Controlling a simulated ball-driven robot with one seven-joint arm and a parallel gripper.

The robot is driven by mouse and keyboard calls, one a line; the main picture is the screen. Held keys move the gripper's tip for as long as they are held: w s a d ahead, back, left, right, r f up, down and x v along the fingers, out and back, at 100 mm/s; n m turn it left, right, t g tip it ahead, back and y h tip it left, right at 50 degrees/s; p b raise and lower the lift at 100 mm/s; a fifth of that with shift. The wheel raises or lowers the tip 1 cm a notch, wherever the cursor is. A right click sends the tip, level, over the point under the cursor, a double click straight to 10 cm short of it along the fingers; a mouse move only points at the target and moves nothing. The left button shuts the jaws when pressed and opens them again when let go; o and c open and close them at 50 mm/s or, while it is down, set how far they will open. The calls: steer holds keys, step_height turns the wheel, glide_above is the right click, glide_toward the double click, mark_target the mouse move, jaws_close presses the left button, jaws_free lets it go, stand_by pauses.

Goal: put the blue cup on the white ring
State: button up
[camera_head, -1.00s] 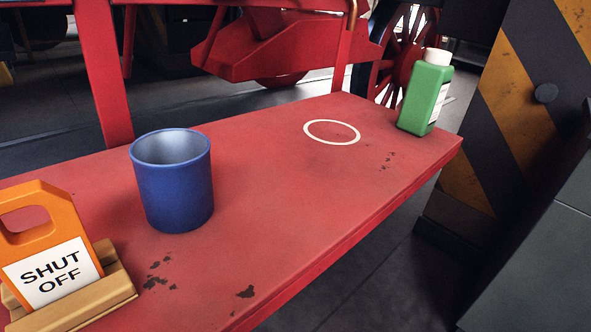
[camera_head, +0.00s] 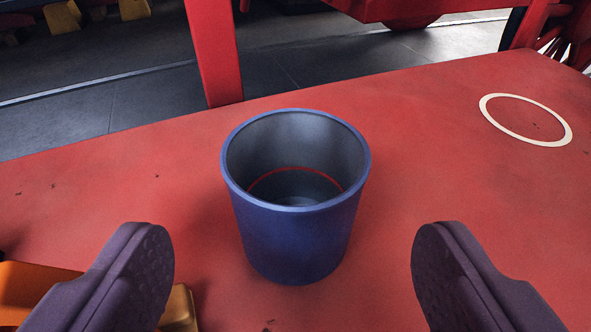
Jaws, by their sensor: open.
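The blue cup (camera_head: 293,240) stands upright on the red bench top, in the middle of the view. I see into its open top; a thin red line runs around its inside near the bottom. The white ring (camera_head: 488,111) lies flat on the bench at the upper right, apart from the cup, with nothing on it. My gripper (camera_head: 293,262) is open, with one dark purple finger at the lower left and one at the lower right. The cup is between and a little beyond the fingers, and neither visibly touches it.
The red bench top (camera_head: 420,165) is clear between cup and ring. An orange sign (camera_head: 30,285) in a wooden holder (camera_head: 180,308) is close by the left finger, partly hidden by it. A red upright post (camera_head: 213,50) stands behind the bench's far edge.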

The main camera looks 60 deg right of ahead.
mark_target(295, 210)
steer(key=b+x, duration=0.2)
steer(key=x, duration=0.4)
steer(key=shift+w+d+f+b, duration=0.15)
steer(key=shift+d+b, duration=0.15)
steer(key=shift+b, duration=0.05)
steer(key=c, duration=0.9)
